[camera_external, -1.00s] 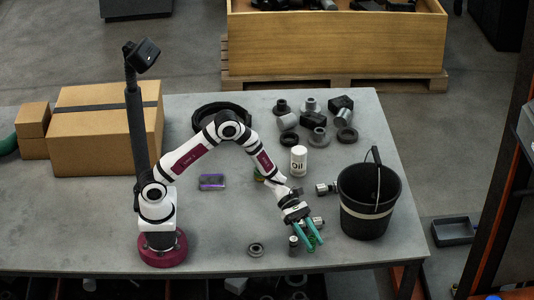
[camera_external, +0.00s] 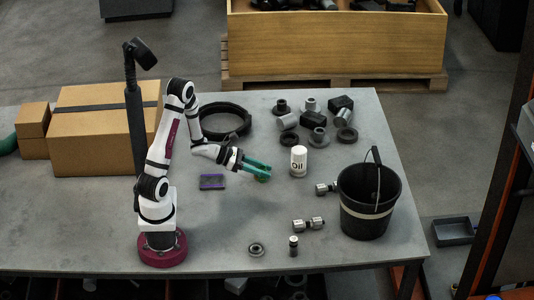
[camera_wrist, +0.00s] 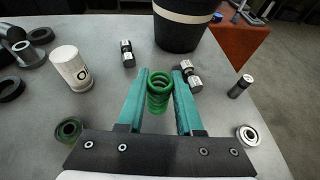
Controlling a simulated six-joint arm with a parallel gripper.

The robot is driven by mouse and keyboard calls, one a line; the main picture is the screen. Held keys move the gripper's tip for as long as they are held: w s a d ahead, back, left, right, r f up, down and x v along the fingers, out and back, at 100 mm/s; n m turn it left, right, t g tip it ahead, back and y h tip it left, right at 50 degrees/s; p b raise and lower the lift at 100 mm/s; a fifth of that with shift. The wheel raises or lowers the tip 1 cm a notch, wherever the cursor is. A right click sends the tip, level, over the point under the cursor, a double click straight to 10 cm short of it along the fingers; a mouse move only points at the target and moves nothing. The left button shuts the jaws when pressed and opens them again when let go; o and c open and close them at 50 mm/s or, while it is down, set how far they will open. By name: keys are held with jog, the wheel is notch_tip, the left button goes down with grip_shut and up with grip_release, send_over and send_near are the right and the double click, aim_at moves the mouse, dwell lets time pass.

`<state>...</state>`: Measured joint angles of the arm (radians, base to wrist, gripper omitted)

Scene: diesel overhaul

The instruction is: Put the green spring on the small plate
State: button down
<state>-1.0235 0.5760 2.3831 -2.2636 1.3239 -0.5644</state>
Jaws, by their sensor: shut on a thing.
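My gripper (camera_wrist: 160,90) is shut on the green spring (camera_wrist: 158,92), a coil held between its two green fingertips in the wrist view. In the external view my gripper (camera_external: 267,170) is above the table's middle, left of the oil can; its fingers hide most of the spring there. A flat rectangular piece with purple edges (camera_external: 212,182) lies on the table to the left of and below the fingertips. It may be the small plate, but I cannot tell for sure. A green ring-shaped part (camera_wrist: 68,130) lies lower left in the wrist view.
The white oil can (camera_external: 298,161) stands right of my gripper. A black bucket (camera_external: 370,205), metal fittings (camera_external: 308,224) and a small upright cylinder (camera_external: 293,246) are farther right and nearer. Several engine parts (camera_external: 318,137) and a black ring (camera_external: 238,108) lie behind.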

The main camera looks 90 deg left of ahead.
jog(key=s+a+n+y, duration=0.45)
jog(key=s+a, duration=0.35)
jog(key=s, duration=0.3)
jog(key=y, duration=0.1)
send_over(212, 175)
notch_tip(212, 175, down, 6)
jog(key=shift+d+f, duration=0.15)
jog(key=shift+f, duration=0.1)
notch_tip(212, 175, down, 3)
jog(key=shift+f, duration=0.55)
jog(key=shift+f, duration=0.15)
jog(key=c, duration=0.6)
grip_release()
jog(key=shift+o, duration=0.2)
